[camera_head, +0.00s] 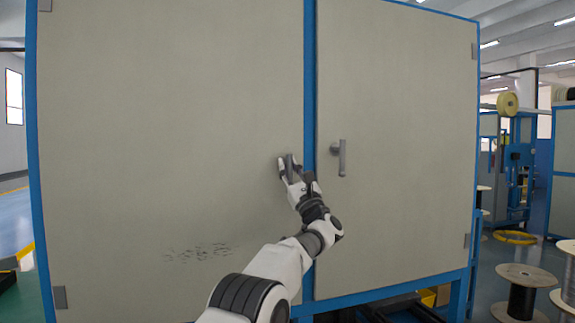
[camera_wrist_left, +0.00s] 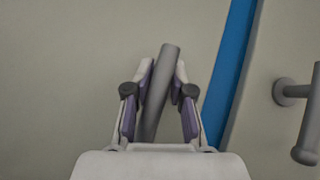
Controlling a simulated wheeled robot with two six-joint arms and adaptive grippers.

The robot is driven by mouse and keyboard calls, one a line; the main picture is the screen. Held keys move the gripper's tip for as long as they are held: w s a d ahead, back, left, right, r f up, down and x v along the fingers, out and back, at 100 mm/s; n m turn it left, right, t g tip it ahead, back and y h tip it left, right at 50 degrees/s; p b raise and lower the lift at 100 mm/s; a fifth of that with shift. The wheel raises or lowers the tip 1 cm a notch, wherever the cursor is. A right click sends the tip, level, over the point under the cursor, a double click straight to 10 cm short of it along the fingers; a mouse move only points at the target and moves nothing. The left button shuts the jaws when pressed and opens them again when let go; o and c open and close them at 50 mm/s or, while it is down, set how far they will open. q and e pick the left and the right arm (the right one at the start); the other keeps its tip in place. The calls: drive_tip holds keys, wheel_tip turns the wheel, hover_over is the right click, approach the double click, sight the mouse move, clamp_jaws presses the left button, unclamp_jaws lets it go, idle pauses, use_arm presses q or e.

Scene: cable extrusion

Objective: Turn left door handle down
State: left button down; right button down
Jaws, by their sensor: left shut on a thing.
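The left door handle (camera_wrist_left: 168,60) is a grey bar, seen in the left wrist view between the fingers of my left gripper (camera_wrist_left: 163,75). The bar runs lengthwise between the fingers, with its top end leaning slightly right. My left gripper (camera_head: 291,166) is shut on this handle near the right edge of the left cabinet door (camera_head: 170,110). In the head view the gripper hides much of the handle. My right gripper is not in view.
The right door handle (camera_head: 342,158) hangs vertical on the right cabinet door (camera_head: 410,90), close to the right of my left gripper. A blue frame post (camera_head: 309,100) stands between the doors. Cable spools (camera_head: 524,288) stand on the floor at right.

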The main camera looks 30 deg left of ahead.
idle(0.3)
use_arm(q)
drive_tip(key=c, duration=1.1)
unclamp_jaws()
drive_tip(key=shift+d, duration=0.1)
drive_tip(key=shift+w, duration=0.15)
drive_tip(key=v, duration=1.2)
